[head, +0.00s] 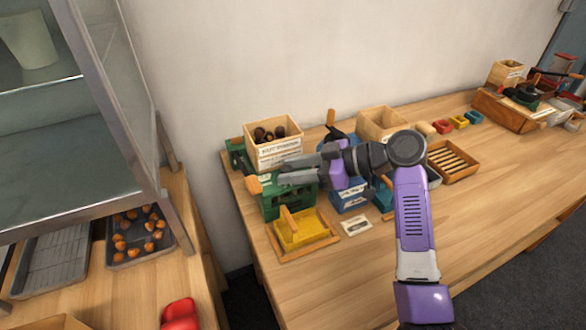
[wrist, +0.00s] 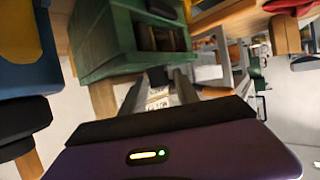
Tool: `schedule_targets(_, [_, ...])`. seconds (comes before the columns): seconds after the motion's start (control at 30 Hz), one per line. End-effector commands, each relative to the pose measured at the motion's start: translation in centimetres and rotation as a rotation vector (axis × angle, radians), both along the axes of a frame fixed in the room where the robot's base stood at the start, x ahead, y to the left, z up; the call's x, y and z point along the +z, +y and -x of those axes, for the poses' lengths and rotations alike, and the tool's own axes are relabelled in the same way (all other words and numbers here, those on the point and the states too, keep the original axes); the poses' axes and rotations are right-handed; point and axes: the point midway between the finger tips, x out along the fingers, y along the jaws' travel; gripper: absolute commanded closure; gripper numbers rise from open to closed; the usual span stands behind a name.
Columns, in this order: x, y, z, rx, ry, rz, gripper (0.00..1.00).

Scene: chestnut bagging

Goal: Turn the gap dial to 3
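The green machine (head: 285,200) stands at the left end of the long table, with a wooden box of chestnuts (head: 275,147) on top. A wooden knob (head: 253,185) sticks out at its left side. My gripper (head: 281,173) reaches leftward across the front of the machine, just below the box. In the wrist view the gripper's two fingers (wrist: 160,78) are apart with nothing held between them, and a green body (wrist: 125,40) with a dark slot lies beyond. I cannot make out the gap dial or its numbers; my gripper and arm cover part of the machine.
A yellow tray (head: 302,232) and a small card (head: 355,226) lie in front of the machine. A blue box (head: 349,197) and a wooden box (head: 381,124) stand to its right. A slatted wooden tray (head: 452,162) lies farther right. The table's front middle is clear.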

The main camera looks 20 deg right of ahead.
Motion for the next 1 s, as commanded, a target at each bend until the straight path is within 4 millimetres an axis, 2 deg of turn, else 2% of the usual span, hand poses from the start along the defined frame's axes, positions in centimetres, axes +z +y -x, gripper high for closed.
schedule_targets(0.7, [0.54, -0.03, -0.27, -0.018, -0.012, -0.001, 0.51])
schedule_targets(1.0, [0.98, 0.2, 0.14, -0.19, -0.009, 0.0, 0.51])
